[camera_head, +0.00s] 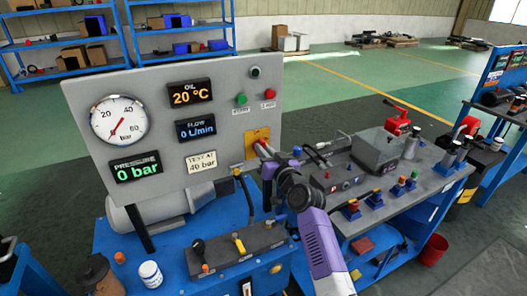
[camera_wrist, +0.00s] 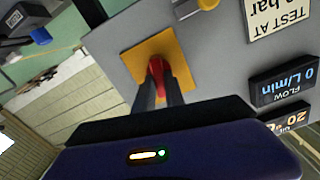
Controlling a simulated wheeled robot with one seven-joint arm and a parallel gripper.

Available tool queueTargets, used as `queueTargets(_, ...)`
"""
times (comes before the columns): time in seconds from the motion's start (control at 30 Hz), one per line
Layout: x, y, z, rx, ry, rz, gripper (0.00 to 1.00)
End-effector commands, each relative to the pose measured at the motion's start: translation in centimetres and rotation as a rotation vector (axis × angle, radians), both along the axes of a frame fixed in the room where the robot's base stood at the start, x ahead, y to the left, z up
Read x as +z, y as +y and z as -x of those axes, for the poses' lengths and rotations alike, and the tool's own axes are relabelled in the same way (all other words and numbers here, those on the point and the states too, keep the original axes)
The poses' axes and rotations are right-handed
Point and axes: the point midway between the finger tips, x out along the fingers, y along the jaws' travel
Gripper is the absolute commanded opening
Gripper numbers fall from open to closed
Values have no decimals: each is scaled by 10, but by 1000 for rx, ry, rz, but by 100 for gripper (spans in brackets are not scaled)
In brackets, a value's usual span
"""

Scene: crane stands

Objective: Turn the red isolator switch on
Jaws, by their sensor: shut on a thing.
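The red isolator switch (camera_wrist: 157,70) sits on a yellow plate (camera_wrist: 135,60) on the grey panel. In the wrist view, the fingers of my gripper (camera_wrist: 163,92) are shut on the red handle. In the head view, the yellow plate (camera_head: 256,138) shows at the panel's lower right, and my gripper (camera_head: 266,160) reaches up to it from below right. My gripper and arm hide much of the switch there, so I cannot tell its exact angle.
The grey panel (camera_head: 225,80) carries a round pressure gauge (camera_head: 118,122), a display reading 0 bar (camera_head: 135,166), and green (camera_head: 241,99) and red (camera_head: 269,94) buttons. A lever box (camera_head: 240,250) stands below. A second bench with valves (camera_head: 390,160) is close on the right.

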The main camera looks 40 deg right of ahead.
Motion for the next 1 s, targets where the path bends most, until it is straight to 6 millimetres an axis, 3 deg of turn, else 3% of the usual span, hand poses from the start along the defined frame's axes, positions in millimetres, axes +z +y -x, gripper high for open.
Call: queueTargets(1.0, -4, -6, 2, -1, -264, -923, 0)
